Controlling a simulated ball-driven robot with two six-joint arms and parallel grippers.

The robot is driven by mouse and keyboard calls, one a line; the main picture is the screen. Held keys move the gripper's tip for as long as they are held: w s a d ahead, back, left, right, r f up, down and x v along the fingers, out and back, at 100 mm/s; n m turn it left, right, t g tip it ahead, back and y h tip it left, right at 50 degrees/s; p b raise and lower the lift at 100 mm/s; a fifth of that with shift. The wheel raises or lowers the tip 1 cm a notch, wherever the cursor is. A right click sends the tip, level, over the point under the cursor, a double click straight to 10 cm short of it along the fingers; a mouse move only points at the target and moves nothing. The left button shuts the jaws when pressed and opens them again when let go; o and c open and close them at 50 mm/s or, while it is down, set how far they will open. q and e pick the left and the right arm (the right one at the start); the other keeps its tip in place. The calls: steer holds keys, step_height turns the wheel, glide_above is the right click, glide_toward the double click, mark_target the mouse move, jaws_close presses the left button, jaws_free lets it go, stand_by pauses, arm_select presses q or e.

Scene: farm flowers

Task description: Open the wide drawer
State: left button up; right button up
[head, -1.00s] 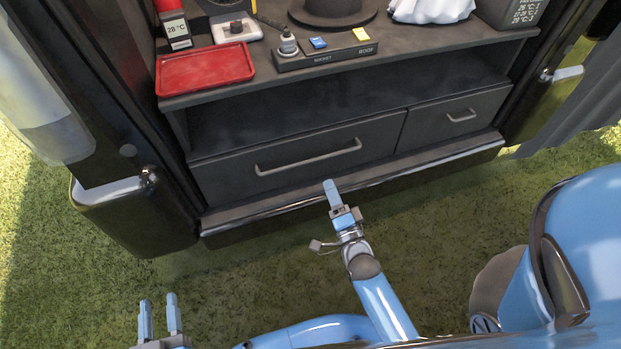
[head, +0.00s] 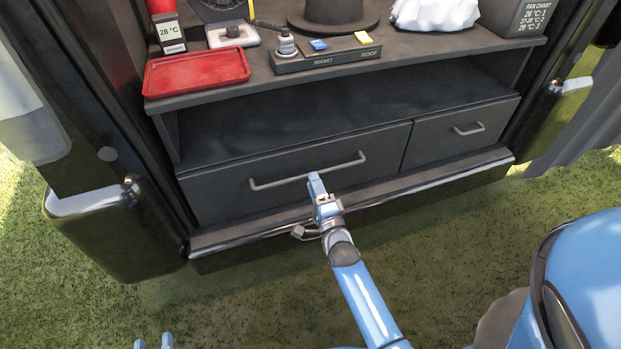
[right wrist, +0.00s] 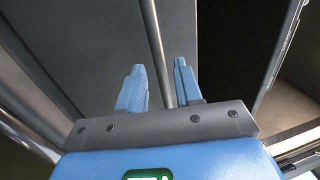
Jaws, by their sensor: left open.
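The wide drawer (head: 290,185) is dark grey and sits shut, its front level with the narrow drawer's. Its long bar handle (head: 270,184) runs across the front. My right gripper (head: 315,182) is at the handle, near its middle. In the right wrist view the handle (right wrist: 158,45) passes between the two blue fingers of my right gripper (right wrist: 159,82), with gaps showing beside it, so the fingers are open around it. My left gripper (head: 153,342) is open and empty at the bottom edge, only its fingertips showing over the grass.
A narrow drawer (head: 462,131) is to the right. Above is an open shelf, then a top with a red tray (head: 198,73), a button panel (head: 325,60) and a dark hat (head: 333,15). Cabinet doors stand open on both sides. Grass is clear in front.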

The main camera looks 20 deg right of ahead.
steer(key=shift+w+r+b, duration=0.15)
steer(key=shift+w+b, duration=0.05)
steer(key=shift+w, duration=0.65)
steer(key=shift+w+r+b, duration=0.15)
steer(key=shift+w+b, duration=0.05)
steer(key=shift+w, duration=0.65)
jaws_close()
